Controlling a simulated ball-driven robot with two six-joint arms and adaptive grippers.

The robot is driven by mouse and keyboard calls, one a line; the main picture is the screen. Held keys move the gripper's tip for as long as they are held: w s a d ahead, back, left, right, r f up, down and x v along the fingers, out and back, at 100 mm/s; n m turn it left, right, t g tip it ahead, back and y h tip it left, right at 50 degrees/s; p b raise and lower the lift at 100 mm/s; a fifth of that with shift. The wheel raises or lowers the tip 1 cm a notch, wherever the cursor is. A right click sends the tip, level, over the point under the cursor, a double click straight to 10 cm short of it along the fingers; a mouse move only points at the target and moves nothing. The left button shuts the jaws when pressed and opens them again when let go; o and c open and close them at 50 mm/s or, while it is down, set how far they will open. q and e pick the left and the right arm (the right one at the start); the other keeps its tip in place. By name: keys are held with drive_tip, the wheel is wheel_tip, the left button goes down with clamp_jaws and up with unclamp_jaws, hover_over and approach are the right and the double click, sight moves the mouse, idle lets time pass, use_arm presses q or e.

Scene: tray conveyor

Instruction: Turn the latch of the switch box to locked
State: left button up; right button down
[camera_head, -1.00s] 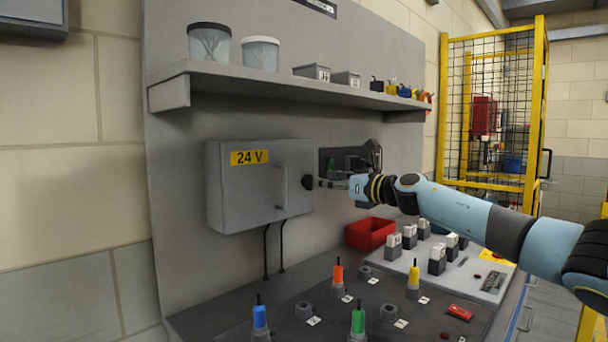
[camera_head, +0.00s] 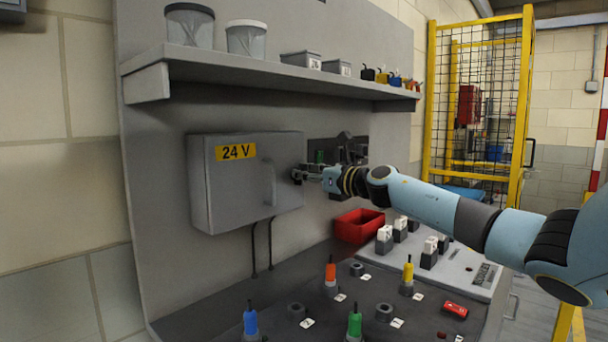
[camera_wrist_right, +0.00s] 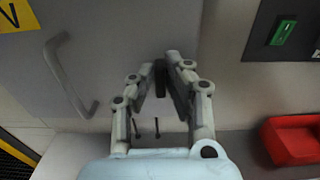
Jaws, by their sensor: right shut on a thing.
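The grey switch box (camera_head: 228,185) with the yellow "24 V" label hangs on the grey panel, its door shut against the body. Its dark latch (camera_head: 297,174) is at the right edge of the door; in the right wrist view the latch (camera_wrist_right: 160,75) shows as a dark upright bar between the fingertips. My right gripper (camera_head: 304,173) reaches in from the right and is shut on the latch. The gripper also shows in the right wrist view (camera_wrist_right: 162,72). The fingers partly hide the latch. My left gripper is not in view.
A door handle (camera_wrist_right: 68,75) stands out left of the fingers. A dark switch panel (camera_head: 335,150) is just right of the box. A red bin (camera_head: 358,226) sits below on the bench, and a shelf (camera_head: 270,78) with tubs runs above.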

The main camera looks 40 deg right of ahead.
use_arm(q)
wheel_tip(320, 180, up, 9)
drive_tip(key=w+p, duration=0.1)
drive_tip(key=p, duration=0.8)
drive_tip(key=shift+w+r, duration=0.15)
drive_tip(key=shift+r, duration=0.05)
use_arm(e)
drive_tip(key=m, duration=1.2)
drive_tip(key=d+m, duration=0.1)
drive_tip(key=m, duration=0.5)
drive_tip(key=shift+d+f, duration=0.1)
drive_tip(key=shift+f, duration=0.3)
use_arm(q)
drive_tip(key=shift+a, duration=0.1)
use_arm(e)
drive_tip(key=c, duration=1.4)
unclamp_jaws()
drive_tip(key=shift+f, duration=0.1)
drive_tip(key=shift+o, duration=0.2)
drive_tip(key=s+d, duration=0.1)
drive_tip(key=s, duration=1.1)
